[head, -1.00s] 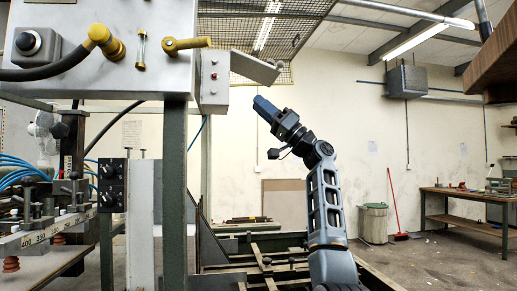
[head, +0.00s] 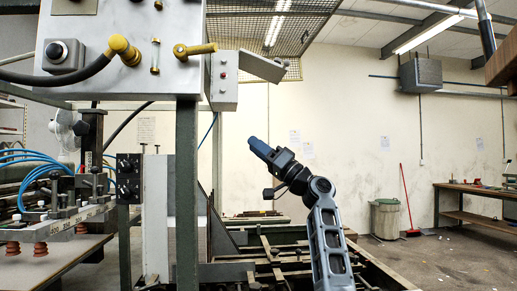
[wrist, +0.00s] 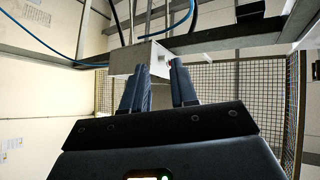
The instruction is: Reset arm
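My gripper (head: 256,145) is at the end of my raised arm in the middle of the head view, with blue fingers pointing up and to the left. It is in free air, below and to the right of the grey switch box (head: 223,80) on the machine. In the wrist view my gripper (wrist: 160,75) shows two blue fingers with a clear gap and nothing held between them. A pale box (wrist: 150,58) appears beyond the fingertips, apart from them as far as I can tell.
The grey control panel (head: 125,35) with yellow fittings hangs at upper left. A wire mesh guard (head: 265,30) is overhead. The feeder's dark frame (head: 290,265) lies below my arm. A bin (head: 386,219) and a workbench (head: 470,190) stand right. The air right of my arm is open.

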